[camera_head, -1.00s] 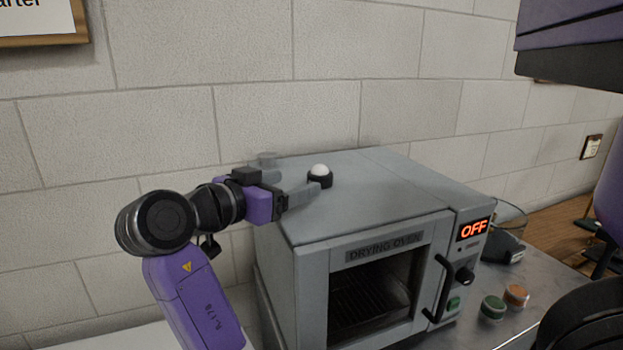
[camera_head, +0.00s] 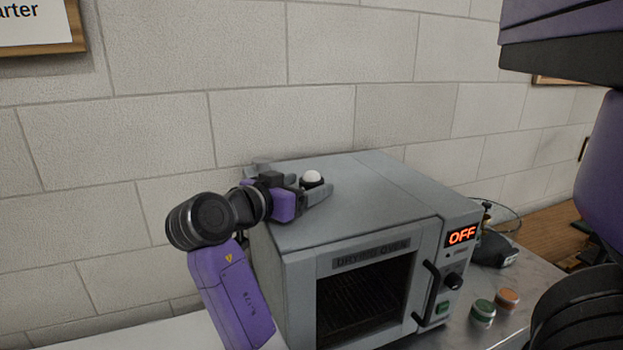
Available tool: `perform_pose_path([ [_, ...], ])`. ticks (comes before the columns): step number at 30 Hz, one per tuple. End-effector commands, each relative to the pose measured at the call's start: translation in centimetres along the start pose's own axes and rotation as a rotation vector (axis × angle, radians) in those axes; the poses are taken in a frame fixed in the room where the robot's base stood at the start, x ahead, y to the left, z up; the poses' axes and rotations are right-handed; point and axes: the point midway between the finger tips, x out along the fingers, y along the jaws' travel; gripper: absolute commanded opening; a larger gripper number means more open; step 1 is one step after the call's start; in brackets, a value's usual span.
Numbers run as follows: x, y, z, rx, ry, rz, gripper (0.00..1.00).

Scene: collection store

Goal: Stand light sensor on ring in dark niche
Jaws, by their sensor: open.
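The light sensor (camera_head: 312,178), a small black puck with a white dome, stands upright on top of the grey drying oven (camera_head: 365,197). My gripper (camera_head: 308,186) is open at the oven top, with its grey fingers reaching right toward the sensor. The near finger lies in front of the sensor's lower part, and the far finger is partly hidden behind it. I cannot tell whether either finger touches it. The ring and the dark niche are not recognisable in this view.
The oven's door is shut, with a handle (camera_head: 427,290) and a lit OFF display (camera_head: 462,236). A green button (camera_head: 482,312) and an orange button (camera_head: 507,299) stand on the metal bench at right. A pale wall (camera_head: 270,120) rises close behind.

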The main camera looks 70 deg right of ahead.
Motion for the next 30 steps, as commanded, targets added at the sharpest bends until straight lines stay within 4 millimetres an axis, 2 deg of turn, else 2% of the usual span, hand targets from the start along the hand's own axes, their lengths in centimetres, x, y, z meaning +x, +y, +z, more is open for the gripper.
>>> perform_pose_path([
  [8, 0.38, -0.03, 0.08, 0.000, -0.001, -0.001, 0.74],
  [18, 0.36, -0.02, 0.05, 0.001, -0.001, -0.001, 0.09],
  [19, 0.35, -0.02, 0.03, 0.001, 0.000, -0.001, 0.07],
  [20, 0.35, -0.02, 0.03, 0.001, 0.000, -0.001, 0.00],
  [30, 0.26, -0.04, -0.57, 0.003, 0.000, -0.001, 0.00],
])
